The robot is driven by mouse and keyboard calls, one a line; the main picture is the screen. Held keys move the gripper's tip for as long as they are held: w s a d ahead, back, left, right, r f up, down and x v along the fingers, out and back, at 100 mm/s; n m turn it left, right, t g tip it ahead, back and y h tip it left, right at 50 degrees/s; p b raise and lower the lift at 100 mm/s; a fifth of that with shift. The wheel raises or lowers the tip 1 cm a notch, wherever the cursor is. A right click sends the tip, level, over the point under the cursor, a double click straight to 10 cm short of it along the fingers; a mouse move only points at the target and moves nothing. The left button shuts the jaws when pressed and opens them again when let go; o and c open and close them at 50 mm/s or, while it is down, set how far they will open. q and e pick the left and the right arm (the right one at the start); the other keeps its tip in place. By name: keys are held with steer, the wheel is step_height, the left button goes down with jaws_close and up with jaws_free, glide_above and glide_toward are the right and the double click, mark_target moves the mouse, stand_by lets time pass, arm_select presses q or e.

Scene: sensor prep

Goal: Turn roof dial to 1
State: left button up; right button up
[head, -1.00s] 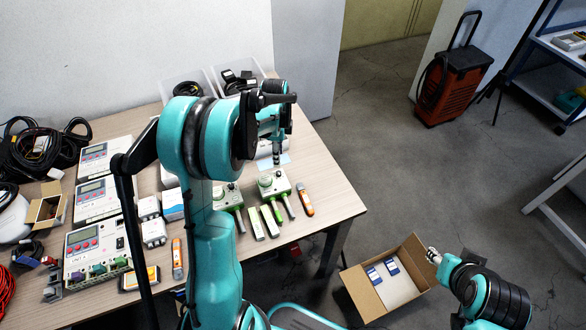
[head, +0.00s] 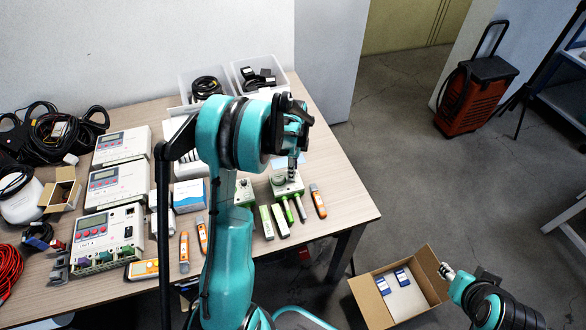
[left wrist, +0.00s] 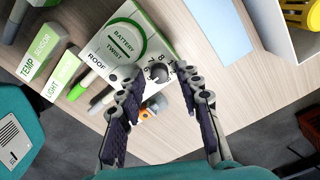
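The roof sensor unit (left wrist: 139,31) is a white and green box marked ROOF, with a round battery twist cover and a small numbered dark dial (left wrist: 158,72). In the head view the unit (head: 287,187) stands near the table's front right. My left gripper (left wrist: 162,84) is open over the unit's dial end in the left wrist view, its fingers on either side of the dial. I cannot tell whether they touch it. The dial's setting is too small to read. In the head view my left gripper (head: 293,160) is above the unit. My right gripper (head: 446,271) is small, near the carton.
A second green-and-white unit (head: 244,190), boxes marked TEMP SENSOR (left wrist: 41,45) and LIGHT SENSOR (left wrist: 63,75), and an orange tester (head: 318,201) lie close by. Clear bins (head: 262,82) stand behind. An open carton (head: 369,300) is at the lower right.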

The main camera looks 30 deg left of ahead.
arm_select(q)
jaws_close()
